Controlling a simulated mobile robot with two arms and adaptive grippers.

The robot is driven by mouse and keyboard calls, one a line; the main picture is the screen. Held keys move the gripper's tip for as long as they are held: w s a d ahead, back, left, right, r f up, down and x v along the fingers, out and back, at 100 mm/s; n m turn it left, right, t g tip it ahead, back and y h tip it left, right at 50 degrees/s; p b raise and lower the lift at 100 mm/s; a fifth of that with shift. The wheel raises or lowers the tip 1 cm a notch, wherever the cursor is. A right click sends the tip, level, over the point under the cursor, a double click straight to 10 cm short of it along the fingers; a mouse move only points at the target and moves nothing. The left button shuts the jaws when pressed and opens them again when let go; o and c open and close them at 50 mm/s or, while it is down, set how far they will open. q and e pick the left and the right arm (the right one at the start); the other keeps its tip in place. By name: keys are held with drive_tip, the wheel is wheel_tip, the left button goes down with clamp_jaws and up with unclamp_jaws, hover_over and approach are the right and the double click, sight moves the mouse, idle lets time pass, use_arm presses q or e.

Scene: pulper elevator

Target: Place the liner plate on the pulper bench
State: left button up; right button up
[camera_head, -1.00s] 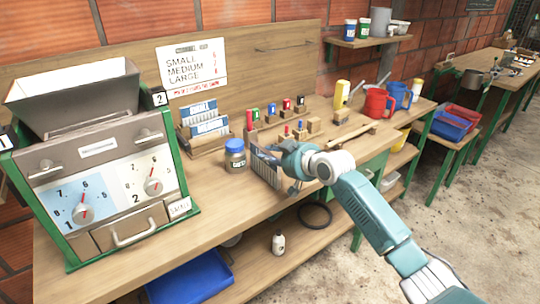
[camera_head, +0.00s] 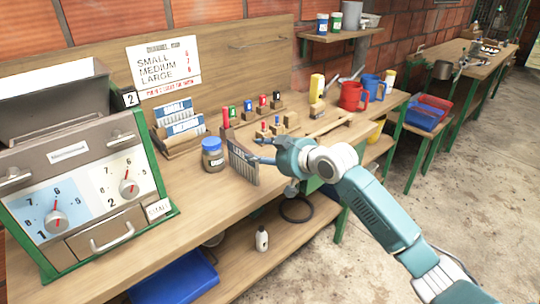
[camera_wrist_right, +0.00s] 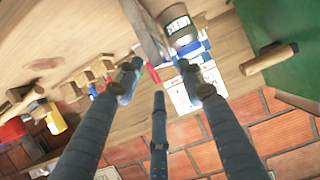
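The liner plate, a grey slotted plate with a label (camera_head: 242,165), stands on edge on the pulper bench (camera_head: 185,205), near its front edge and just right of a blue-lidded jar (camera_head: 212,155). My right gripper (camera_head: 257,150) is at the plate's right end, with its fingers spread. In the right wrist view, the plate shows nearly edge-on (camera_wrist_right: 147,30) beyond and between the separated fingertips (camera_wrist_right: 160,72), with gaps beside it. Whether a fingertip still touches it is hard to tell. My left gripper is not in view.
The pulper (camera_head: 75,170) with its dials stands on the left. A rack of blue-labelled plates (camera_head: 178,130) is behind the jar. Coloured markers in wooden blocks (camera_head: 250,108) and a red jug (camera_head: 354,96) stand to the right. A blue bin (camera_head: 175,280) is below.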

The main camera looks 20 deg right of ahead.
drive_tip(key=v, duration=0.5)
idle(0.3)
